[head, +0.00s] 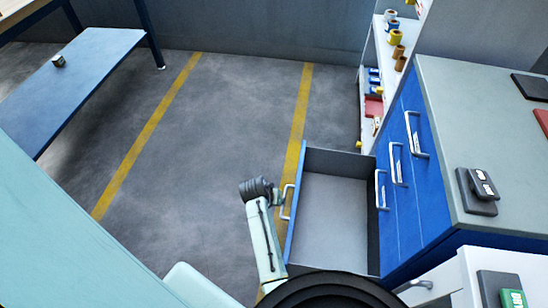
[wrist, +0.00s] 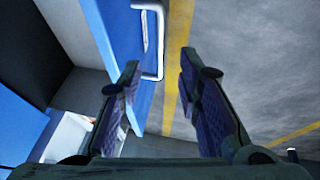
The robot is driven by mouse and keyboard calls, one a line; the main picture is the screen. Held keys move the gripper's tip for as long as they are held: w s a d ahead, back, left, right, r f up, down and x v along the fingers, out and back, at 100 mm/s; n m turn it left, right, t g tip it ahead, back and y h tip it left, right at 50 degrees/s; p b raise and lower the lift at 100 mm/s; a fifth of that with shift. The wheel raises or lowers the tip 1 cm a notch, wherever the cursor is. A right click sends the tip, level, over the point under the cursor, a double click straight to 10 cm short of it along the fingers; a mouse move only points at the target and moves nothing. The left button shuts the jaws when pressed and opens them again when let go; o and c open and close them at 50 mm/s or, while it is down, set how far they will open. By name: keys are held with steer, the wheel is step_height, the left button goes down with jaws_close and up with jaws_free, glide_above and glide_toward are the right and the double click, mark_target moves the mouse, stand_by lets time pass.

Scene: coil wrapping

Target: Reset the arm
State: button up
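My gripper (wrist: 160,72) is open, with its two fingers apart and nothing held between them in the wrist view. In the head view my arm reaches forward, and its dark end is just left of the pulled-out drawer (head: 333,215). The gripper's fingers are hard to make out there. The drawer has a blue front and a grey inside that looks empty. Its silver handle (head: 285,203) is very close to my gripper. In the wrist view the handle (wrist: 160,45) shows beyond the fingertips; I cannot tell whether anything touches.
A blue cabinet (head: 408,190) with a grey top stands at right, bearing dark and red pads. Shelves (head: 382,50) with spools stand behind it. A light-blue bench (head: 75,80) with a small object is at far left. The grey floor (head: 215,140) with yellow lines is clear.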

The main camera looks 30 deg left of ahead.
steer(key=shift+v, duration=1)
